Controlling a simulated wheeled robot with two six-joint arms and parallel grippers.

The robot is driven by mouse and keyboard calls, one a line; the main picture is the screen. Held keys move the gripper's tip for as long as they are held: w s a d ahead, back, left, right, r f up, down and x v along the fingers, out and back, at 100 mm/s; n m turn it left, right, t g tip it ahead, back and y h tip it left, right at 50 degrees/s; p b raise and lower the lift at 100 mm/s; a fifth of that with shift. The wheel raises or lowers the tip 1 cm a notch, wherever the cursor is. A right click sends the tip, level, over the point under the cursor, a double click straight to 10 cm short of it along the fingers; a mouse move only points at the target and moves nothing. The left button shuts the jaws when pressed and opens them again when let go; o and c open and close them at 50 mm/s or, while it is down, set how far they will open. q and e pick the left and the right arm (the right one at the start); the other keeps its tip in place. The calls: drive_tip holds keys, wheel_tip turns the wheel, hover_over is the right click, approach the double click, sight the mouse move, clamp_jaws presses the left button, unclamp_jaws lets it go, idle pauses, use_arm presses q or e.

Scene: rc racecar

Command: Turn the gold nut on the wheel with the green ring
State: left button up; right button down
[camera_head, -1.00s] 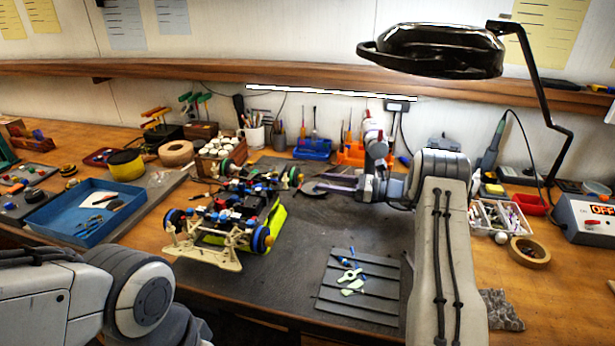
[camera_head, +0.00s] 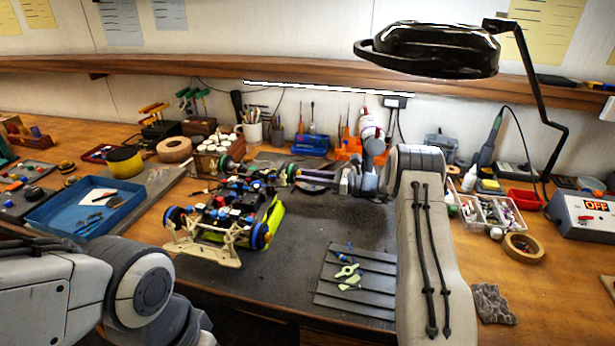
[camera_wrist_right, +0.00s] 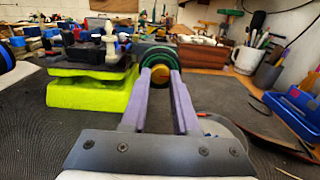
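The RC car (camera_head: 225,215) stands on the dark mat. Its wheel with the green ring (camera_head: 292,172) is on the far right side of the car, facing my right gripper (camera_head: 308,172). In the right wrist view the green ring (camera_wrist_right: 160,56) stands straight ahead, with the gold nut (camera_wrist_right: 160,74) at its centre. The purple fingers of my right gripper (camera_wrist_right: 161,76) are apart, with their tips on either side of the nut. Whether they touch it I cannot tell. My left arm shows at the lower left, its gripper out of view.
A blue tray (camera_head: 45,215) is on the left. A clear parts box (camera_head: 490,213) and a tape roll (camera_head: 522,247) lie on the right. A black lamp (camera_head: 430,50) hangs overhead.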

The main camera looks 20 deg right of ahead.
drive_tip(key=shift+f+n+b, duration=0.1)
drive_tip(key=shift+n+b, duration=0.3)
drive_tip(key=shift+b, duration=0.3)
drive_tip(key=n+b, duration=1.5)
drive_tip(key=b, duration=0.6)
drive_tip(key=shift+f+b, duration=0.1)
drive_tip(key=shift+b, duration=0.3)
drive_tip(key=shift+r+n+b, duration=0.2)
drive_tip(key=shift+n+b, duration=0.9)
drive_tip(key=shift+b, duration=0.1)
drive_tip(key=c, duration=0.6)
unclamp_jaws()
drive_tip(key=shift+c, duration=0.2)
drive_tip(key=shift+r, duration=0.1)
